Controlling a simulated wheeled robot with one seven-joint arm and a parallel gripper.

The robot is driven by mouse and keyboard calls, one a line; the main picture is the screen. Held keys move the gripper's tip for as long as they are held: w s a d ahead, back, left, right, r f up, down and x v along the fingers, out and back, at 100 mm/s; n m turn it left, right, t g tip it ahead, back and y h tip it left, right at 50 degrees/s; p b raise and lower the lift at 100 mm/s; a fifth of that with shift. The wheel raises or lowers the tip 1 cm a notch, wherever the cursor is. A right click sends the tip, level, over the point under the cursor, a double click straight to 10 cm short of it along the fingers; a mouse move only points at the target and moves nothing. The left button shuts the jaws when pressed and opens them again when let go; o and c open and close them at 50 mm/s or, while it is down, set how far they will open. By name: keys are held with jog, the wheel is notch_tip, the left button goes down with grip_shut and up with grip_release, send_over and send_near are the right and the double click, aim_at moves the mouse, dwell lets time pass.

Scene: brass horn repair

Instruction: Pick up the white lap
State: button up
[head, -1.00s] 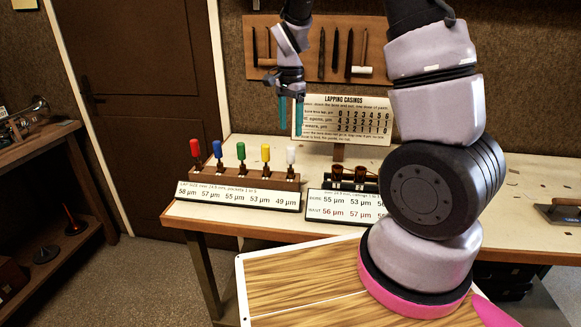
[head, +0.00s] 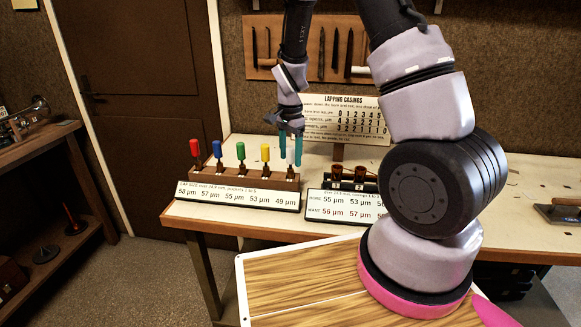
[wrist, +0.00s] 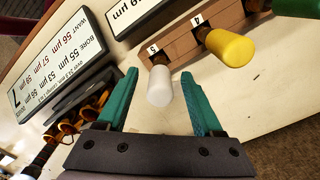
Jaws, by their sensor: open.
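The white lap (head: 291,155) stands upright in the last pocket, at the right end of the wooden lap rack (head: 255,177). It also shows in the wrist view (wrist: 160,86), between and just beyond the fingertips. My gripper (head: 290,160) is open, with teal fingers pointing down around the white lap in the head view. In the wrist view my gripper (wrist: 160,88) holds nothing, and a gap shows between each finger and the white handle. I cannot tell exactly how low the fingertips reach.
The yellow (head: 265,153), green (head: 240,151), blue (head: 217,149) and red (head: 195,147) laps stand in a row to the left. A black holder with brass casings (head: 336,171) is to the right. The lapping chart (head: 340,119) stands behind.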

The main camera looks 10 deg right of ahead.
grip_shut()
